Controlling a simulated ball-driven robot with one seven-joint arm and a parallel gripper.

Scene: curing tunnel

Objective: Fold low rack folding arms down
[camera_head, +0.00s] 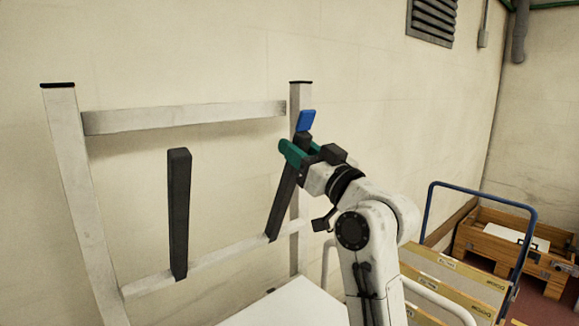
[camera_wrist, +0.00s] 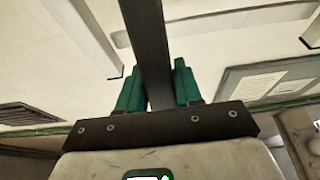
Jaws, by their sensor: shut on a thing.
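The low rack (camera_head: 66,150) is a pale metal frame against the wall, with two posts, an upper bar (camera_head: 185,117) and a lower bar (camera_head: 215,255). Its left folding arm (camera_head: 178,215) is black and stands upright from the lower bar. In the wrist view the black arm (camera_wrist: 148,45) passes between the green fingers (camera_wrist: 158,82).
A white flat surface (camera_head: 288,305) lies below the rack. A vent (camera_head: 432,22) is high on the wall.

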